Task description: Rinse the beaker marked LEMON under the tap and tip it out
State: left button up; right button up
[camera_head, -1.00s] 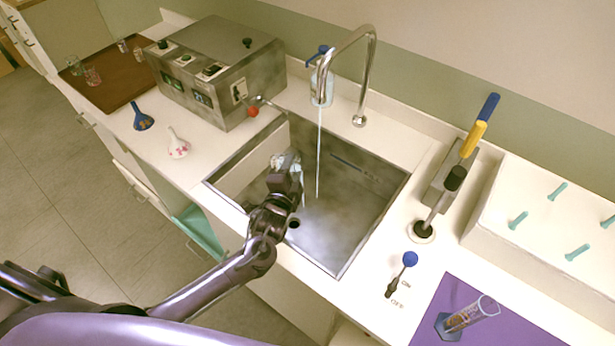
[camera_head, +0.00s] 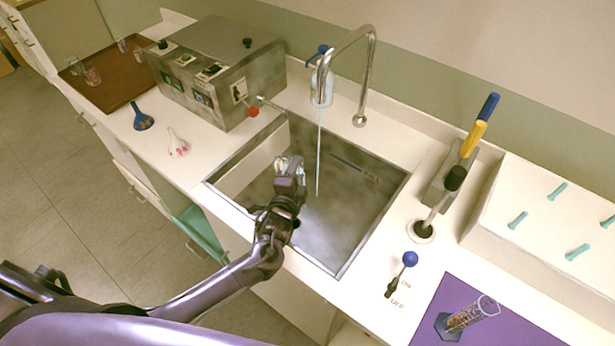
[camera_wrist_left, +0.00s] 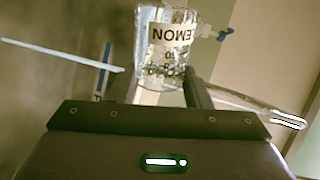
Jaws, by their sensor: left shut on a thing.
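My left gripper (camera_head: 287,172) is over the left part of the sink (camera_head: 337,255), shut on a clear beaker. The beaker mostly hides behind the fingers in the head view. In the left wrist view the beaker (camera_wrist_left: 165,42) sits between the fingers, and its white label reads LEMON, upside down in the picture. The tap (camera_head: 371,75) runs a thin stream of water (camera_head: 319,150) into the sink. The stream falls to the right of the gripper, apart from it in the head view. Whether the beaker holds water cannot be told. My right gripper is not in view.
A steel machine (camera_head: 215,70) with a red knob stands left of the sink. A pump bottle (camera_head: 322,88) is behind it. A blue-knobbed lever (camera_head: 409,259) stands right of the sink. A purple mat (camera_head: 520,335) carries a filled glass vessel (camera_head: 470,315).

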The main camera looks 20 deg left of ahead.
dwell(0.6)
pick_arm(q)
jog(key=shift+d+r+m+p, duration=0.1)
jog(key=shift+d+m+p, duration=0.1)
jog(key=shift+m+p, duration=0.35)
jog(key=shift+d+r+m+p, duration=0.1)
jog(key=shift+d+m+p, duration=0.05)
jog(key=shift+m+p, duration=0.25)
jog(key=shift+m+y, duration=0.25)
jog(key=shift+y, duration=0.05)
jog(key=shift+d, duration=0.1)
dwell(0.5)
jog(key=shift+d+m+p, duration=0.1)
jog(key=shift+m+p, duration=0.3)
jog(key=shift+m, duration=0.2)
jog(key=shift+d+m+y+p, duration=0.2)
jog(key=shift+m+y+p, duration=0.1)
jog(key=shift+m, duration=0.3)
